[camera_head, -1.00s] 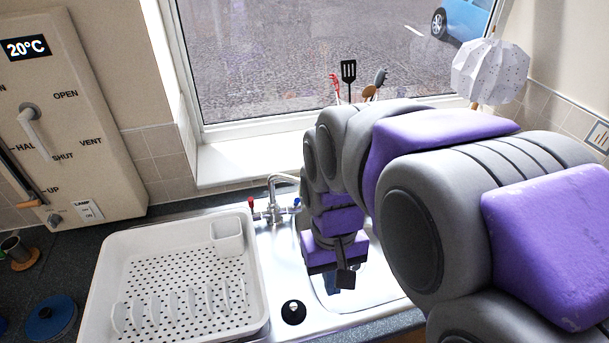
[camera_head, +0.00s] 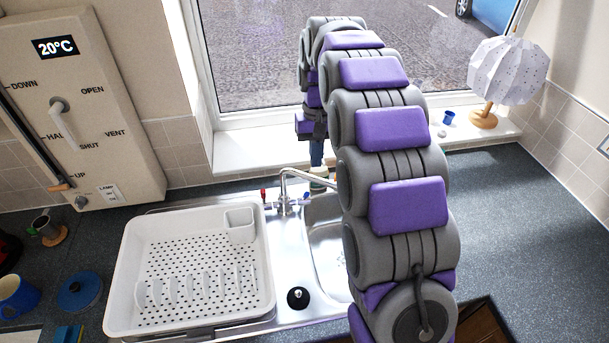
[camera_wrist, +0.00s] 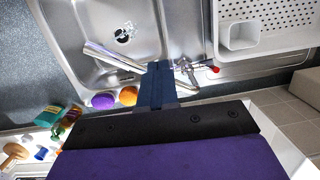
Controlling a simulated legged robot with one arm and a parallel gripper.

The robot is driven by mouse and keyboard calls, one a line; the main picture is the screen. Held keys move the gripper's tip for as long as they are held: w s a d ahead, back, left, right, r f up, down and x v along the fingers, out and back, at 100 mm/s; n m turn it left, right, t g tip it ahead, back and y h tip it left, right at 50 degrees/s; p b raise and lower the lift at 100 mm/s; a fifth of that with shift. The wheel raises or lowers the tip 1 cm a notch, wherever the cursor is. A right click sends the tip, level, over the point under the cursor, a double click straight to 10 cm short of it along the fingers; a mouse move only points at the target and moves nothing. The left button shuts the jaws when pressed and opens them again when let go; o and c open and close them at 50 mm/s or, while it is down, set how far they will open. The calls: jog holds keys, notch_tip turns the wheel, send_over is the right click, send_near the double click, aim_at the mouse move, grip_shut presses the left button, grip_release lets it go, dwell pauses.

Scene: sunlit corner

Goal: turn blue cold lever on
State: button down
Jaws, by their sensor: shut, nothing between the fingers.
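The chrome tap (camera_head: 285,205) stands behind the sink, and it also shows in the wrist view (camera_wrist: 185,72). Its red lever (camera_head: 263,195) is on the left, and its red end also shows in the wrist view (camera_wrist: 215,69). My gripper (camera_head: 316,160) is shut and empty. It points down by the window sill, behind and to the right of the tap. Its blue fingers fill the middle of the wrist view (camera_wrist: 157,85).
A white dish rack (camera_head: 190,270) stands left of the sink basin (camera_head: 325,245). A purple item (camera_wrist: 103,101), an orange item (camera_wrist: 128,96) and bottles (camera_wrist: 50,115) are near the tap. A paper lamp (camera_head: 505,75) stands at the right. The right counter (camera_head: 510,220) is clear.

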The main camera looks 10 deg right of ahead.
jog(key=p, duration=0.3)
send_over(304, 196)
jog(key=d, duration=0.3)
jog(key=f, duration=0.2)
jog(key=w+f+p, duration=0.3)
jog(key=w+f, duration=0.2)
jog(key=w, duration=0.3)
jog(key=s+a+f+b, duration=0.1)
jog(key=s+f+b, duration=0.4)
jog(key=f+b, duration=0.7)
jog(key=shift+a+b, duration=0.25)
jog(key=shift+b, duration=0.95)
jog(key=shift+s, duration=0.15)
jog(key=shift+s+a, duration=0.1)
jog(key=shift+s, duration=0.05)
